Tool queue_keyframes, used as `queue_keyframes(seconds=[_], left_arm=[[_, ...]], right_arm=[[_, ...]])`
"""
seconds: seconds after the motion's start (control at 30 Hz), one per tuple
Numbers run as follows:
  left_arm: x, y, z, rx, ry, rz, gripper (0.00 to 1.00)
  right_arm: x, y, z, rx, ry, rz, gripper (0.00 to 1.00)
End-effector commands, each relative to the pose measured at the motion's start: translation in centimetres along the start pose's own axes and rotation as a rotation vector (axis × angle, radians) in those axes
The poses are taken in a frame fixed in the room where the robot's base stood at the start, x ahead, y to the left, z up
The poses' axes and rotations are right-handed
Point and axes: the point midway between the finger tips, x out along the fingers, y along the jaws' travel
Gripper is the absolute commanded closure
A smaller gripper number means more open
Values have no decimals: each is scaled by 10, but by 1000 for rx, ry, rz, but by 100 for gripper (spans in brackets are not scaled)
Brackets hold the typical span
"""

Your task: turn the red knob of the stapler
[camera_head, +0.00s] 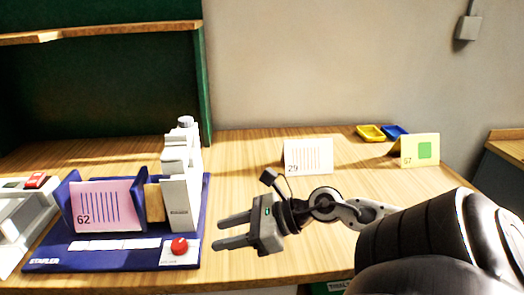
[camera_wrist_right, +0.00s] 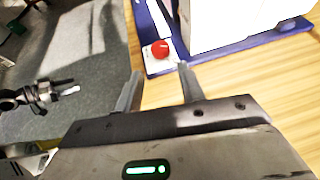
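The stapler (camera_head: 130,256) has a blue base and a white upright body (camera_head: 182,190), and stands on the wooden table at the left. Its red knob (camera_head: 179,246) sits on a pale plate at the front right corner of the base. The knob also shows in the right wrist view (camera_wrist_right: 160,48), beyond the fingertips. My right gripper (camera_head: 226,231) is open and empty, to the right of the knob and apart from it. Its two fingers (camera_wrist_right: 160,82) point toward the stapler. My left gripper is not in the head view; an arm part at the left of the wrist view may be mine.
A pink card marked 62 (camera_head: 105,205) stands in the stapler's blue holder. A white device with a red button (camera_head: 37,180) is at the far left. A card marked 29 (camera_head: 308,156), a green-yellow card (camera_head: 420,150) and yellow (camera_head: 371,133) and blue (camera_head: 396,132) trays stand farther back. The middle table is clear.

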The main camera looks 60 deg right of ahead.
Motion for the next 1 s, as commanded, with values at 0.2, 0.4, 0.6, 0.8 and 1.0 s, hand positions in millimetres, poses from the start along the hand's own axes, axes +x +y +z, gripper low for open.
queue_keyframes(seconds=[0.2, 0.4, 0.6, 0.8, 1.0], left_arm=[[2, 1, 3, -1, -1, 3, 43], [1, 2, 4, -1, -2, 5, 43], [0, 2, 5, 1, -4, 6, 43], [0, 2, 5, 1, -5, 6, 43], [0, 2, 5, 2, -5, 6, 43]], right_arm=[[-44, 0, -2, 3, 0, -5, 61], [-66, 0, -1, 0, 0, -2, 61], [-70, 0, 0, 0, -1, -1, 61], [-70, 0, 0, 0, -1, -1, 61], [-70, 0, 0, 0, -1, -1, 61]])
